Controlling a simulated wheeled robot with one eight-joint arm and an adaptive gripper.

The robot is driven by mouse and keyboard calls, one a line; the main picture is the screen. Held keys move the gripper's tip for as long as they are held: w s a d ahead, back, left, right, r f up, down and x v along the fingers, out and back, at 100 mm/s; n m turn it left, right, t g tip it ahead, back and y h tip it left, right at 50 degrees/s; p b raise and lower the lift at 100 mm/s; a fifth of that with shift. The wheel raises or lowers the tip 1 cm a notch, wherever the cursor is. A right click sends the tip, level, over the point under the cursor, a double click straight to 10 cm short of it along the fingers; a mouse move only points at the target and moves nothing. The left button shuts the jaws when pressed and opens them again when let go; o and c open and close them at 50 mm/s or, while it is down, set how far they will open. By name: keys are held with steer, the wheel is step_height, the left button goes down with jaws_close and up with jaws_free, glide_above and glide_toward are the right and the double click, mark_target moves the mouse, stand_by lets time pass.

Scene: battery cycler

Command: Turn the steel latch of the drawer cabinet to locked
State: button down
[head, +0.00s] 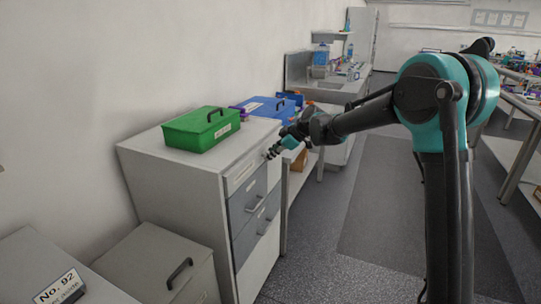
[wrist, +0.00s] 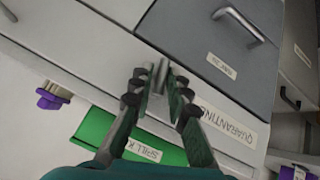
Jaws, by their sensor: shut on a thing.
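The drawer cabinet (head: 176,196) stands against the wall, with a pale top front panel above grey drawers. In the wrist view its grey drawer (wrist: 190,40) and bar handle (wrist: 238,24) show. The small steel latch (wrist: 158,79) sits on the pale panel beside the edge of the grey drawer. My gripper (wrist: 158,84) is shut on the latch, with a finger on each side. The fingers partly hide the latch, so its exact angle is hard to read. In the head view my gripper (head: 271,153) is at the panel's upper right and the latch is not distinguishable.
A lower grey cabinet (head: 155,262) stands in front, at the lower left. A bench with a sink (head: 325,88) lies beyond. The floor (head: 340,230) to the right is clear.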

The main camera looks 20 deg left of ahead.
steer(key=shift+f+m+g, duration=0.15)
steer(key=shift+m+g, duration=0.45)
steer(key=shift+g, duration=0.7)
steer(key=c, duration=1.6)
jaws_free()
steer(key=v, duration=1.2)
steer(key=shift+w, duration=0.1)
